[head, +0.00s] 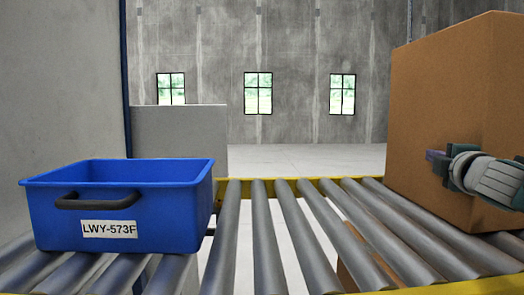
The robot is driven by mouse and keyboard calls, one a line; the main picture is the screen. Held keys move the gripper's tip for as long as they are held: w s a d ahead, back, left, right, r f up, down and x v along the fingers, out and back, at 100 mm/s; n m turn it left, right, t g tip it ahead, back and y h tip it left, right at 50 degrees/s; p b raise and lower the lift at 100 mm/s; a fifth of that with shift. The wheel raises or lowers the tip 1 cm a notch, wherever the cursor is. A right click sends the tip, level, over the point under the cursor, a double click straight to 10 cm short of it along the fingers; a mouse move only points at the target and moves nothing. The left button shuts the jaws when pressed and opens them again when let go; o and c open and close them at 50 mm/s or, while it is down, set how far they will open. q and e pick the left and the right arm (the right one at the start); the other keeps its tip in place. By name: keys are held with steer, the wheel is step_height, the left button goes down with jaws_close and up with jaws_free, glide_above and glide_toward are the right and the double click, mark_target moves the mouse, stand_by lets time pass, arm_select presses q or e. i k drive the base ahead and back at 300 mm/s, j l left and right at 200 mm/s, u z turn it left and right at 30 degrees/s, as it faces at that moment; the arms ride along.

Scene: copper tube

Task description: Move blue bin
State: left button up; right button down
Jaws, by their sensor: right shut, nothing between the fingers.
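The blue bin (150,215) sits upright on the roller conveyor (268,240) at the left of the head view. It has a dark handle on its front and a white label reading LWY-573F. Its inside is mostly hidden by its front wall. My right gripper (436,160) is at the right, in front of the large cardboard box and well apart from the bin. It is shut and holds nothing. My left gripper is not in view.
A large cardboard box (430,110) stands on the right part of the conveyor. The rollers between the bin and the box are clear. Yellow rails (310,183) edge the conveyor. A grey wall stands close behind the bin at the left.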

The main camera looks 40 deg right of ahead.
mark_target(150, 205)
steer(key=k+j, duration=0.3)
steer(key=j, duration=0.15)
steer(key=k+j, duration=0.3)
steer(key=j, duration=0.15)
